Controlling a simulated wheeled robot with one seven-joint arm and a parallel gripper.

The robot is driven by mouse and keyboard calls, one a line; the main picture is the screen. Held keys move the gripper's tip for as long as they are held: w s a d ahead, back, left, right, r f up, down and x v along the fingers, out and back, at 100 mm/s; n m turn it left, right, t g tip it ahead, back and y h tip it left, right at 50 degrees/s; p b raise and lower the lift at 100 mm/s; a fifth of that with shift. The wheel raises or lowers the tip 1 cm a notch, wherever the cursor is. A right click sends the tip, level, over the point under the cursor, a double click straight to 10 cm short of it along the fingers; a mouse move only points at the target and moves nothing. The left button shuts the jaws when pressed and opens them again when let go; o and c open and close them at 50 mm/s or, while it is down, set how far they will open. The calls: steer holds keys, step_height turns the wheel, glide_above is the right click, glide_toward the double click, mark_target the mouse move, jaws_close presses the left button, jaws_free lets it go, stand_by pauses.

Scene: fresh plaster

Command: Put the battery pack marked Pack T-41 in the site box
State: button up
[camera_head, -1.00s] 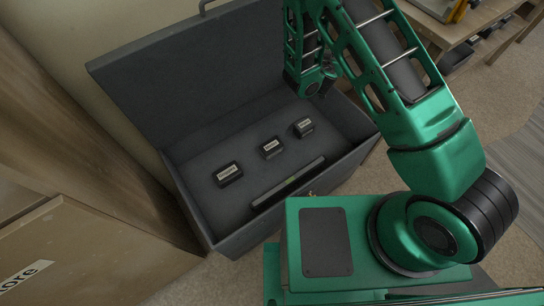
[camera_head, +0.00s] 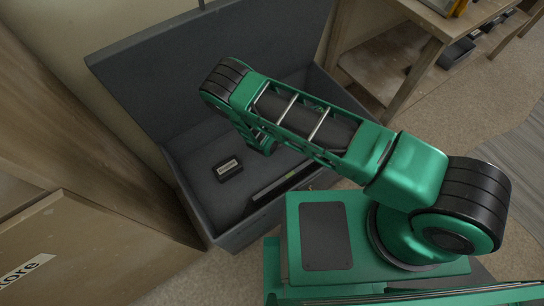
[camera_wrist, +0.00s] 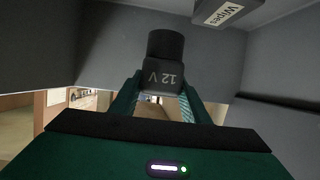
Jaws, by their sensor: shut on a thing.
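The site box (camera_head: 196,205) is a dark grey chest with its lid raised, seen in the head view. My gripper (camera_wrist: 161,92) is shut on a black battery pack (camera_wrist: 165,48) in the wrist view. The face toward the camera reads "12 V", upside down; no Pack T-41 mark shows. In the head view my arm reaches over the box, and its lower end is down at the box opening. The fingers and held pack are hidden there. I cannot tell whether the pack touches the box floor.
A black labelled block (camera_head: 228,170) and a long dark bar (camera_head: 278,182) lie in the box. A grey item labelled "Wipes" (camera_wrist: 222,12) shows in the wrist view. A wooden cabinet (camera_head: 75,245) stands left, a wooden bench (camera_head: 415,40) at the back right.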

steer(key=shift+m+g, duration=0.4)
steer(key=shift+s+d+f, duration=0.15)
steer(key=shift+s+f, duration=0.3)
steer(key=shift+f, duration=1.45)
steer(key=shift+s+d+f, duration=0.1)
steer(key=shift+s+f, duration=0.4)
steer(key=shift+f, duration=1.35)
steer(key=shift+s+d+f, duration=0.15)
steer(key=shift+s+f, duration=0.3)
steer(key=shift+f, duration=1.45)
steer(key=o, duration=1.3)
